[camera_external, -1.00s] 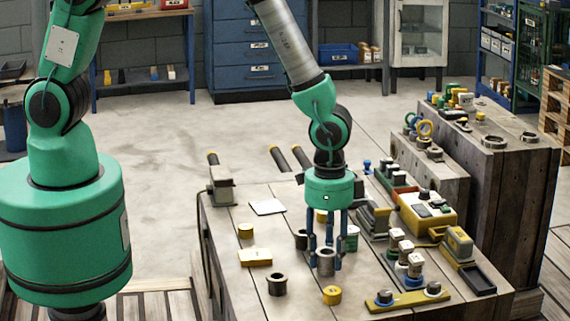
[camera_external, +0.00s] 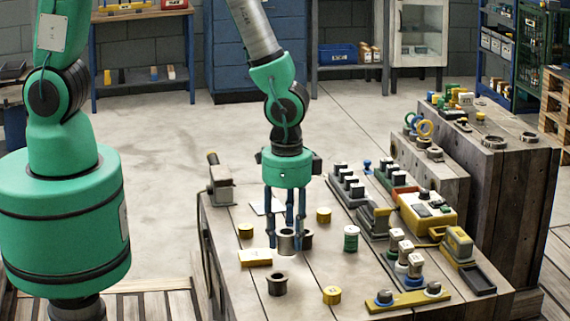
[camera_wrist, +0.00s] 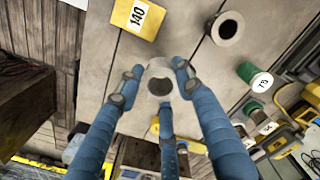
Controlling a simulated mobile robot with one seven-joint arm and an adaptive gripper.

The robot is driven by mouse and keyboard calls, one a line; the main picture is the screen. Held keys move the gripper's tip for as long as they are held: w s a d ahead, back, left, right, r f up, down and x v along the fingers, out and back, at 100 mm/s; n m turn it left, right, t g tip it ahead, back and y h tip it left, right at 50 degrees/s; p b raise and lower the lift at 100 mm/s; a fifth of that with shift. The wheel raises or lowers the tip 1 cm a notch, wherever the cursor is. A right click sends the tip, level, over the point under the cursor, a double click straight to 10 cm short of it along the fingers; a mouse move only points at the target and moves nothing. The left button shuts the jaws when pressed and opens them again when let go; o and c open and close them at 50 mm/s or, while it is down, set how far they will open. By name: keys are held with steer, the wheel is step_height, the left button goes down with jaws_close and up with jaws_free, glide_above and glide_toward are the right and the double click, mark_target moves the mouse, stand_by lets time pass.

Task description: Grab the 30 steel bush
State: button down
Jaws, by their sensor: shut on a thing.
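My gripper (camera_external: 286,240) is shut on a grey steel bush (camera_external: 286,236), with its blue fingers around the bush. The held bush also shows between the fingertips in the wrist view (camera_wrist: 158,70), with its dark bore facing the camera. I cannot read a 30 on it. How far it is above the bench is hard to tell. A second, darker bush (camera_external: 277,284) stands on the bench in front, apart from the gripper; a bush also shows at the upper right of the wrist view (camera_wrist: 228,27). A third dark bush (camera_external: 307,239) is partly hidden behind the fingers.
The bench (camera_external: 235,290) also bears a yellow block (camera_external: 255,257), marked 140 in the wrist view (camera_wrist: 137,16), yellow rounds (camera_external: 332,295), and a green can with a white lid (camera_external: 351,238). Blocks, trays and a yellow device (camera_external: 427,215) crowd its right side.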

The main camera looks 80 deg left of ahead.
steer(key=s, duration=0.2)
steer(key=s+a, duration=0.1)
steer(key=s, duration=0.1)
steer(key=s+a+p, duration=0.1)
steer(key=s, duration=0.2)
steer(key=shift+a+r, duration=0.25)
steer(key=shift+r, duration=0.1)
